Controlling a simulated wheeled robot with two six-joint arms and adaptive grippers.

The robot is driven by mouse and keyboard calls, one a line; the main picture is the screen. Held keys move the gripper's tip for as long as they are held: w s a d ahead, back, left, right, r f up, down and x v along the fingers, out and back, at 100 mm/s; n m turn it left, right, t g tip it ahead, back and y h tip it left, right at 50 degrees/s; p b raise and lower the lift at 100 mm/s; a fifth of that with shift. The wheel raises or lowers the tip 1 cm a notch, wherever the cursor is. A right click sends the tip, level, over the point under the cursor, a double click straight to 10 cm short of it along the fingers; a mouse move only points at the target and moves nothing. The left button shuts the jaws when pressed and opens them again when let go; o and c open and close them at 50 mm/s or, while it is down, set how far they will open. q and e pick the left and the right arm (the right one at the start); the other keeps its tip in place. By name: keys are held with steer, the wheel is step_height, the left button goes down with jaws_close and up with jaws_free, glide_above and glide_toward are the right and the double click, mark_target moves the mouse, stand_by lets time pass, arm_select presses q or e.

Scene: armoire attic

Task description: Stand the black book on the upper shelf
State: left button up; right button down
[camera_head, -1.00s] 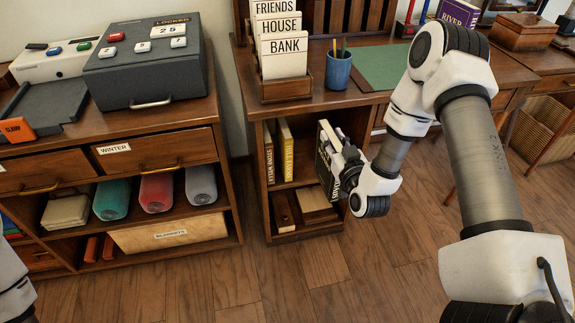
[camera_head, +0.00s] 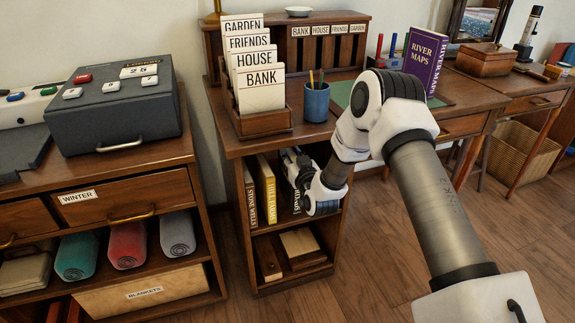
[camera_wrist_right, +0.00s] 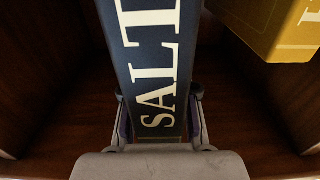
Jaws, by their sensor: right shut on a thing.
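The black book (camera_head: 297,194) is inside the upper shelf compartment of the desk's side unit, looking roughly upright and partly hidden by my right gripper (camera_head: 300,172). In the right wrist view its dark spine (camera_wrist_right: 150,50) shows large pale letters reading SALT. My right gripper (camera_wrist_right: 160,112) is shut on it, a finger on each side. The upper shelf (camera_head: 268,222) also holds a yellow book (camera_head: 267,187) and a dark book (camera_head: 250,195) standing at its left; the yellow one shows in the wrist view (camera_wrist_right: 268,25). I cannot tell whether the black book's lower edge touches the shelf. My left gripper is out of view.
Wooden boxes (camera_head: 300,243) lie on the lower shelf. Above, the desktop holds a card rack (camera_head: 262,124), a blue pencil cup (camera_head: 315,102) and a purple book (camera_head: 425,60). A cabinet (camera_head: 120,180) stands at left. The floor at right is clear.

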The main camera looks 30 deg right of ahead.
steer(key=shift+x, duration=1.05)
steer(key=shift+w+a+f+b, duration=0.15)
steer(key=shift+f+b, duration=0.7)
steer(key=shift+f, duration=1.15)
steer(key=c, duration=0.9)
jaws_free()
